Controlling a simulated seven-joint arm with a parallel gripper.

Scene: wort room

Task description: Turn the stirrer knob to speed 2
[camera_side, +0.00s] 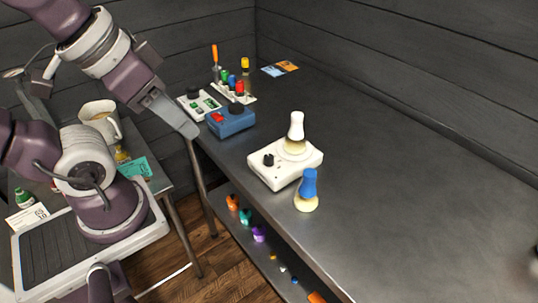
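A white box that looks like the stirrer (285,172) stands on the dark bench. It has a black knob (269,159) on its front left part, and a flask with pale yellow liquid and a white top (296,130) stands on it. The knob's pointer and speed marks are too small to read. My gripper (190,130) is at the left edge of the bench, left of the stirrer and apart from the knob. It is seen side-on, so I cannot tell whether its fingers are open or shut.
A blue box with a black knob and red switch (231,121) and a white box with green parts (197,105) are close to my gripper. A blue-topped flask (308,190) stands in front of the stirrer. A rack of coloured bottles (233,84) is behind.

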